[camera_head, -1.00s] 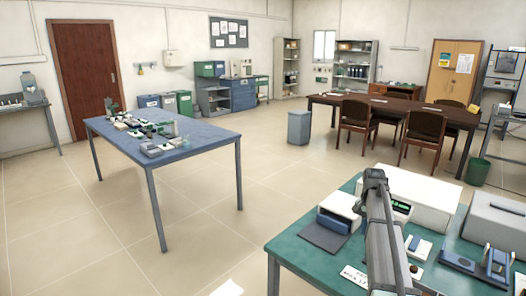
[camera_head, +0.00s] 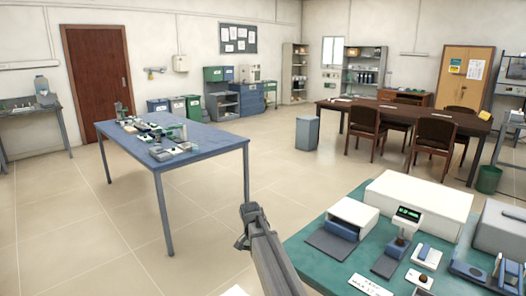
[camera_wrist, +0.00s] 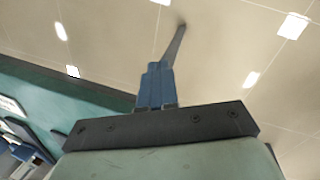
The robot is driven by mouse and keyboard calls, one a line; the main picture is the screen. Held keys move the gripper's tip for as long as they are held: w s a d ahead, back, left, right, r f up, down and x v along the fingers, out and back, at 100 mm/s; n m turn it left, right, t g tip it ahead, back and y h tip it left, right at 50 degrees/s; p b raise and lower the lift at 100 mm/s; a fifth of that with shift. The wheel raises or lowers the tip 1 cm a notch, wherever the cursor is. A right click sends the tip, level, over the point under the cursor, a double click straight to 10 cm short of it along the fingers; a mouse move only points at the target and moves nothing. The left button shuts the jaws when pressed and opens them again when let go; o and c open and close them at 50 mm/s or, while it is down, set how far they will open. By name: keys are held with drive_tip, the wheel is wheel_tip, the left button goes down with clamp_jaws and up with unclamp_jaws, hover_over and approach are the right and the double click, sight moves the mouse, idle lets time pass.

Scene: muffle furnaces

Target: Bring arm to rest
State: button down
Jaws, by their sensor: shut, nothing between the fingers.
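My gripper (camera_wrist: 156,88) shows in the wrist view as two blue fingers pressed together, with nothing held between them. It points out over pale tiled floor, and a dark post-like shape appears just beyond the fingertips. In the head view a grey part of my arm (camera_head: 264,252) rises from the bottom edge, in front of the left edge of the green-topped bench (camera_head: 312,262). I cannot make out the fingers in the head view. The green bench top also shows at left in the wrist view (camera_wrist: 75,105).
The green bench bears a white box instrument (camera_head: 418,207), a small device with a lit display (camera_head: 408,213) and a grey box (camera_head: 503,230). A blue-topped table (camera_head: 205,150) with small items stands at left. Open floor (camera_head: 110,240) lies between and in front.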

drive_tip(key=s+d+f+n+g, duration=0.1)
drive_tip(key=s+d+f, duration=0.4)
drive_tip(key=s+f, duration=0.7)
drive_tip(key=s+d+f+n+g, duration=0.15)
drive_tip(key=s+d+f, duration=0.35)
drive_tip(key=s+f, duration=0.75)
drive_tip(key=s+d+f, duration=0.3)
drive_tip(key=s+f, duration=0.1)
drive_tip(key=s, duration=0.5)
drive_tip(key=s+d+f+n+g+y, duration=0.1)
drive_tip(key=s+f, duration=0.3)
drive_tip(key=s, duration=0.6)
drive_tip(key=s+d+f+n+g, duration=0.1)
drive_tip(key=s+d+f, duration=0.3)
drive_tip(key=s, duration=0.6)
drive_tip(key=shift+s+d+f+y, duration=0.15)
drive_tip(key=shift+d+f+y, duration=0.15)
drive_tip(key=shift+f+y, duration=0.15)
